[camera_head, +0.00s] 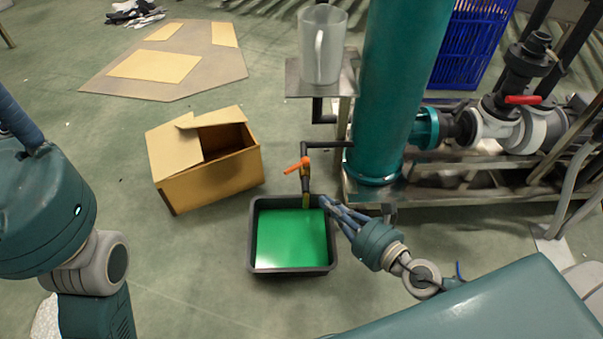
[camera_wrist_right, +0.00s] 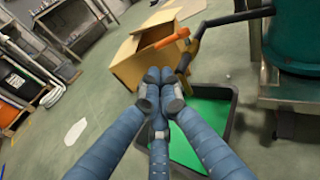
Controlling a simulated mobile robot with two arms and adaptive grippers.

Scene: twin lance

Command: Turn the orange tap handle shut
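The orange tap handle (camera_head: 297,165) sits on a dark pipe (camera_head: 306,152) that comes out of the teal column; it also shows in the right wrist view (camera_wrist_right: 172,41). It points out to the left, across the downward spout. A yellowish piece or stream (camera_head: 306,201) shows below the spout. My right gripper (camera_head: 326,202) is below and right of the handle, apart from it, over the bin's right back rim. In the right wrist view its fingers (camera_wrist_right: 161,77) come together with nothing seen between them. My left arm is at the left edge; its gripper is not in view.
A black bin (camera_head: 252,252) with bright green liquid (camera_head: 290,240) stands under the tap. An open cardboard box (camera_head: 215,178) is to its left. A clear jug (camera_head: 322,45) stands on a small metal shelf (camera_head: 300,86). A teal column (camera_head: 395,90) and red-handled valve (camera_head: 522,99) are on the right.

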